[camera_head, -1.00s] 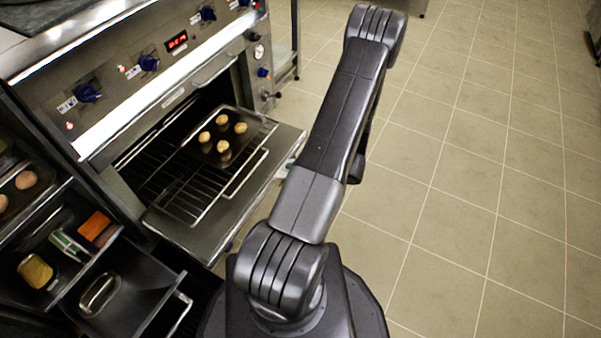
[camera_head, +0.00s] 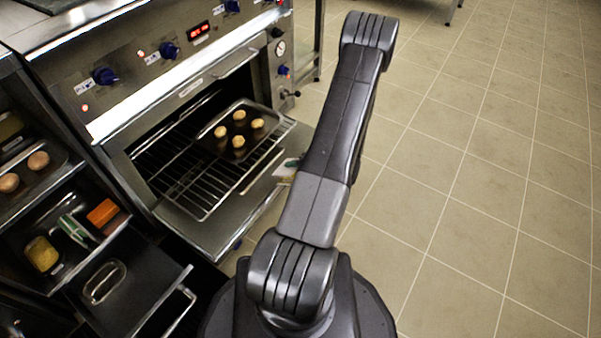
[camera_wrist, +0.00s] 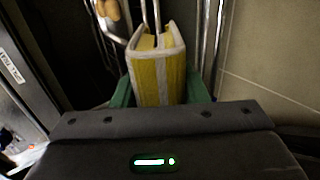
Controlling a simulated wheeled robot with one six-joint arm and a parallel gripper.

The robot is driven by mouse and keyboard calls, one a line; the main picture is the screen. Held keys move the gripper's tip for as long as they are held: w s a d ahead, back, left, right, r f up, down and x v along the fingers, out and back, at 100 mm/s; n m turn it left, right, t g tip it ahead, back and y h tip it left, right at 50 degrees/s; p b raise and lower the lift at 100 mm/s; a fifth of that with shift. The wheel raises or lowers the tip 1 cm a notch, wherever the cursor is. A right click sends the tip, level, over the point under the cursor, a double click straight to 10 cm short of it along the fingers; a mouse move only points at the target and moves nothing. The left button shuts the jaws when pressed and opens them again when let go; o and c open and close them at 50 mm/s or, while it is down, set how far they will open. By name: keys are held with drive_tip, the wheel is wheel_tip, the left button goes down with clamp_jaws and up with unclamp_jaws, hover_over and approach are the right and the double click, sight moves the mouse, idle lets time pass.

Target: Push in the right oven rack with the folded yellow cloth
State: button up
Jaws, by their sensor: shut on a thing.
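The oven rack (camera_head: 196,203) is a wire rack sticking out of the open oven on the left over its lowered door. A dark tray with several round pale baked pieces (camera_head: 240,118) rests on it. In the wrist view, my gripper (camera_wrist: 158,93) is shut on the folded yellow cloth (camera_wrist: 160,72), which has pale edging; its green fingertips sit on both sides. Metal bars (camera_wrist: 219,45) show just beyond the cloth; I cannot tell whether the cloth touches them.
The lowered oven door (camera_head: 222,236) lies below the rack. A dark shelf unit with an open drawer (camera_head: 140,300) stands at lower left, holding an orange block (camera_head: 103,214) and a yellow item (camera_head: 42,254). The tiled floor (camera_head: 480,180) on the right is clear.

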drive_tip(key=b, duration=0.4)
approach(264, 170)
drive_tip(key=shift+w+a+f, duration=0.15)
drive_tip(key=shift+w+f, duration=0.05)
drive_tip(key=shift+f, duration=0.2)
drive_tip(key=shift+w+a+f, duration=0.2)
drive_tip(key=shift+f, duration=0.2)
drive_tip(key=shift+w+a+f, duration=0.1)
drive_tip(key=shift+a+f, duration=0.05)
idle(0.9)
drive_tip(key=shift+x, duration=1)
drive_tip(key=shift+a+f, duration=0.1)
drive_tip(key=shift+b+x, duration=0.65)
drive_tip(key=shift+x, duration=0.4)
drive_tip(key=shift+w+a, duration=0.15)
drive_tip(key=shift+w+a, duration=0.8)
drive_tip(key=shift+a, duration=0.3)
